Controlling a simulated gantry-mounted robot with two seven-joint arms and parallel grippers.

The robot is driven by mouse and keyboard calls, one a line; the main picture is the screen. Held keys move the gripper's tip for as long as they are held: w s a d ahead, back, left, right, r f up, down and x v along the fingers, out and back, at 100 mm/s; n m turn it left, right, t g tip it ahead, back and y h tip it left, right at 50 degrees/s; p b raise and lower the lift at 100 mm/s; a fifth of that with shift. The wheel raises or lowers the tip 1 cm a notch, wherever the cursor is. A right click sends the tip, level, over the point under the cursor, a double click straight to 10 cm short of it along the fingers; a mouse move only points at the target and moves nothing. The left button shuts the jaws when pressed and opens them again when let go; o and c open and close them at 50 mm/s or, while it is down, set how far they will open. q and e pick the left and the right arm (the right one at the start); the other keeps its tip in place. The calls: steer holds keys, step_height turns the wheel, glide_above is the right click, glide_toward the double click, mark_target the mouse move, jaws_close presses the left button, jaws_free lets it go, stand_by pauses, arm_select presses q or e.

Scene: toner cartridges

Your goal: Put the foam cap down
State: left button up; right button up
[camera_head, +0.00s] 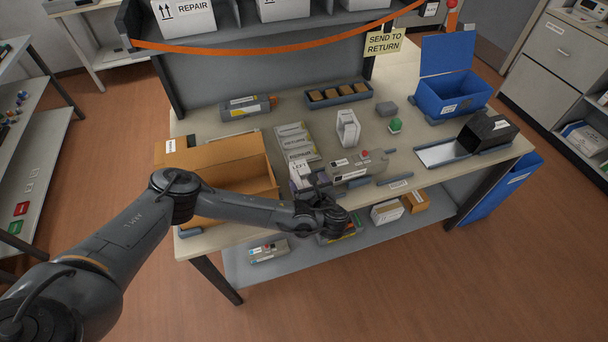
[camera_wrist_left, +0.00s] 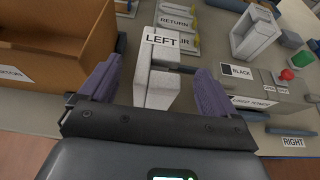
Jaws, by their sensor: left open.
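The foam cap (camera_wrist_left: 160,75) is a white block labelled LEFT. In the head view the foam cap (camera_head: 300,168) stands near the table's front edge, left of a grey toner cartridge (camera_head: 352,168). My left gripper (camera_head: 311,184) is open, with its purple fingers on either side of the cap. In the left wrist view the gripper (camera_wrist_left: 155,82) shows gaps between both fingers and the cap. The cap seems to rest on the table, but its base is partly hidden by the gripper. The cartridge (camera_wrist_left: 255,88) carries a BLACK label. My right gripper is not in view.
An open cardboard box (camera_head: 215,160) stands left of the cap. Label cards (camera_head: 295,142) lie behind it. A white foam piece (camera_head: 348,129) stands behind the cartridge. A blue lidded bin (camera_head: 452,95) and a black box (camera_head: 487,130) are at the right.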

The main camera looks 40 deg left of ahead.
arm_select(q)
steer(key=s+d+f+n+g+h, duration=0.15)
steer(key=s+d+n+h, duration=0.3)
steer(key=s+d, duration=0.6)
steer(key=s+d+f+n+g+h, duration=0.1)
steer(key=s+d+f+n+h, duration=0.15)
steer(key=s+d+h, duration=0.75)
steer(key=s+a+r+n+g+y, duration=0.1)
steer(key=s+a+r+n+y, duration=0.1)
steer(key=s+a+n, duration=0.7)
steer(key=s+n+y, duration=0.1)
steer(key=n, duration=0.5)
steer(key=shift+r+n, duration=0.25)
steer(key=shift+n, duration=0.05)
steer(key=shift+a+r, duration=0.1)
steer(key=shift+r, duration=0.05)
step_height(320, 180, up, 26)
steer(key=p, duration=2.6)
